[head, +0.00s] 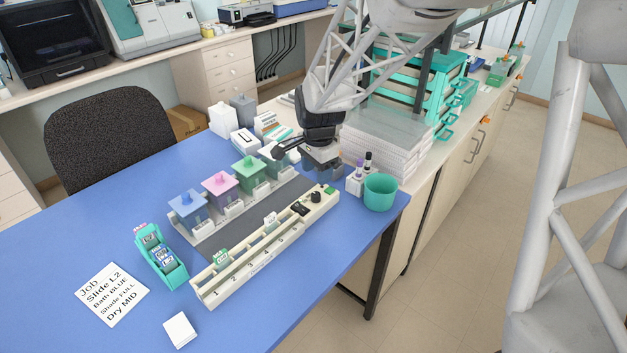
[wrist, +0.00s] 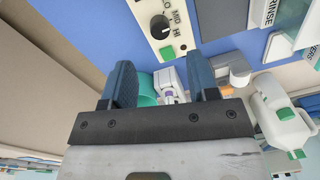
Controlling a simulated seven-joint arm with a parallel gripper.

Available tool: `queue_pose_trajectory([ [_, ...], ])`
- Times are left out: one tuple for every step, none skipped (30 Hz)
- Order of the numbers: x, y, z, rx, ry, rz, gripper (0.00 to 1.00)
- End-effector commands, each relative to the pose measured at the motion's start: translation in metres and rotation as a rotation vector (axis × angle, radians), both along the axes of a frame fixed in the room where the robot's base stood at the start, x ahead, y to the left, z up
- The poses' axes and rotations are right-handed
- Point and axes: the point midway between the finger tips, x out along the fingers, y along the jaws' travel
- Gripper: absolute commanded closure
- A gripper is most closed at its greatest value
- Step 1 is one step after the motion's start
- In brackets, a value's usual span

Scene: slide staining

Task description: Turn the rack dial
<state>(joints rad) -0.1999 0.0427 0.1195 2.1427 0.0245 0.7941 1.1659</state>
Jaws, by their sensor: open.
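The rack dial (head: 316,196) is a round black knob on the right end of the long cream rack (head: 262,248). In the wrist view the dial (wrist: 160,25) shows at the top, with MID and HI printed beside it; its exact setting is unclear. A green button (wrist: 167,53) sits next to it on the rack end. My gripper (wrist: 165,68) is open, with nothing between its blue fingers. In the head view my gripper (head: 322,170) hangs behind the rack's right end, apart from the dial.
Blue, pink and green staining baths (head: 187,206) stand behind the rack. A teal cup (head: 380,192) and a holder with capped vials (head: 356,183) stand close to its right end. A teal slide holder (head: 160,256) and a job card (head: 112,294) reading "Dry MID" lie left.

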Motion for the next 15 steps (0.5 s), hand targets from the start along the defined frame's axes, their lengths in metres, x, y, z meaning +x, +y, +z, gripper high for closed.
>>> queue_pose_trajectory([
  [0.000, 0.000, 0.000, 0.000, 0.000, 0.000, 0.46],
  [0.000, 0.000, 0.000, 0.000, 0.000, 0.000, 0.46],
  [0.000, 0.000, 0.000, 0.000, 0.000, 0.000, 0.46],
  [0.000, 0.000, 0.000, 0.000, 0.000, 0.001, 0.46],
  [0.000, 0.000, 0.000, 0.000, 0.000, 0.001, 0.46],
  [0.000, 0.000, 0.000, 0.000, 0.000, 0.001, 0.46],
  [0.000, 0.000, 0.000, 0.000, 0.000, 0.001, 0.46],
  [0.000, 0.000, 0.000, 0.000, 0.000, 0.001, 0.46],
  [0.000, 0.000, -0.001, 0.000, 0.000, 0.001, 0.46],
  [0.000, 0.000, -0.002, 0.000, 0.000, 0.001, 0.46],
  [0.000, 0.000, -0.003, 0.000, 0.000, 0.001, 0.46],
  [0.000, 0.000, -0.004, 0.000, 0.000, 0.001, 0.46],
  [0.000, 0.000, -0.006, 0.000, 0.000, 0.001, 0.46],
  [0.000, 0.000, -0.008, 0.000, 0.000, 0.001, 0.46],
  [0.000, 0.000, -0.011, 0.000, 0.001, 0.001, 0.46],
])
